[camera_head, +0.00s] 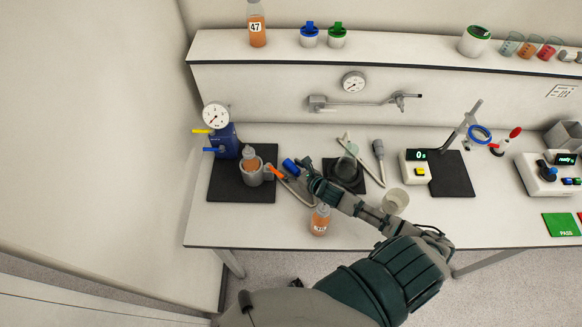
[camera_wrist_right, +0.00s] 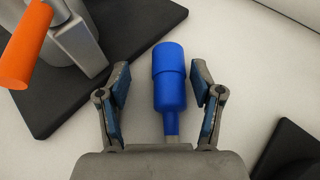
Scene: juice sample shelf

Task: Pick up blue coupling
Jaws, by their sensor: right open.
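The blue coupling (camera_wrist_right: 168,75) lies on the white bench, and in the head view it shows as a small blue cylinder (camera_head: 290,167) just left of my right gripper. My right gripper (camera_wrist_right: 160,92) is open, with one finger on each side of the coupling. A gap shows between each finger and the coupling, so neither finger seems to touch it. The narrow end of the coupling points toward the palm. In the head view my right gripper (camera_head: 303,172) reaches in from the lower right, and its fingers are small there.
Left of the coupling, a grey holder (camera_head: 253,176) with an orange handle (camera_wrist_right: 27,45) stands on a black mat (camera_head: 228,184). A bottle (camera_head: 319,220) labelled 31 stands near the front edge.

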